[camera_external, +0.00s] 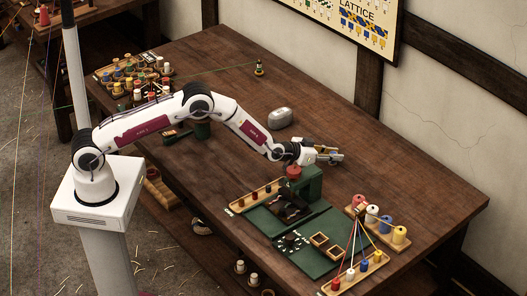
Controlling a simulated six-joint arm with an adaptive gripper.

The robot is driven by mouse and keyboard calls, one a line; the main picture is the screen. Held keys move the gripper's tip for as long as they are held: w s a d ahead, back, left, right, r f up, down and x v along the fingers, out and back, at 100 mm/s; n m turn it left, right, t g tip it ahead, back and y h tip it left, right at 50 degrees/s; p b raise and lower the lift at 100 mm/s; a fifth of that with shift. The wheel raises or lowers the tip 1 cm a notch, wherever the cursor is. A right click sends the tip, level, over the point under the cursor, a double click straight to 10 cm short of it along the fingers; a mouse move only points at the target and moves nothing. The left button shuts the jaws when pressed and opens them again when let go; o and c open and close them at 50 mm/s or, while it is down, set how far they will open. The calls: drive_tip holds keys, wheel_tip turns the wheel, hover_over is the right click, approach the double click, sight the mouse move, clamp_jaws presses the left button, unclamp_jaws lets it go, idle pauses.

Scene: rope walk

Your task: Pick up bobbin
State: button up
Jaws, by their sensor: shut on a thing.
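My gripper (334,155) is stretched out low over the middle right of the table, pointing right. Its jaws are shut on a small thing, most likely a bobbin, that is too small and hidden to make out. Other bobbins stand upright on a wooden rack at the right: a red one (358,201), a white one (372,212), a blue one (385,223) and a yellow one (399,235). More small bobbins with threads stand on a front rack (327,291).
A green mat (318,262) lies in front. A crowded bobbin rack (128,76) is at far left, a grey rounded object (280,117) behind my arm. The table's back right is clear.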

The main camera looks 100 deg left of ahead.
drive_tip(key=shift+r, duration=0.1)
drive_tip(key=shift+r, duration=4.9)
drive_tip(key=shift+a, duration=0.1)
